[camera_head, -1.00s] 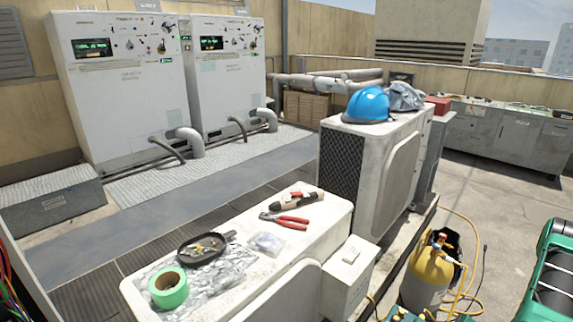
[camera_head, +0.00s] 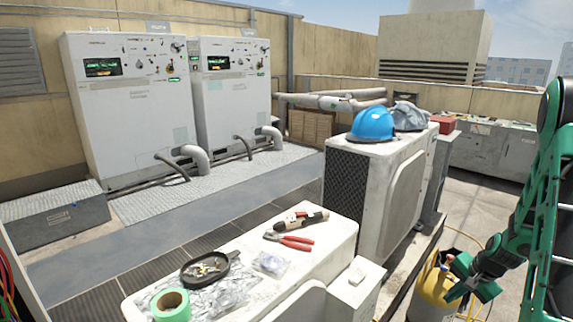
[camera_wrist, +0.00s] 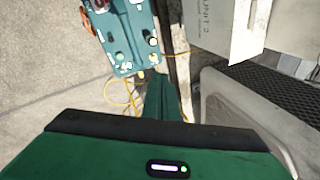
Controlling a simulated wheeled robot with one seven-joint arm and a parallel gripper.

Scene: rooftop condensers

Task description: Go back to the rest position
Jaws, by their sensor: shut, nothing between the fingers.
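My gripper (camera_head: 466,290) is green and dark, at the lower right of the head view, in front of the yellow gas cylinder (camera_head: 430,285), whose right side it partly hides. It looks shut and holds nothing. My arm rises from it along the right edge of the picture. In the wrist view a narrow green part of my gripper (camera_wrist: 163,100) points away over the concrete floor, past a teal case (camera_wrist: 125,35) with gauges or knobs. No contact between my gripper and anything is visible.
Yellow hoses (camera_wrist: 120,97) lie on the floor.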

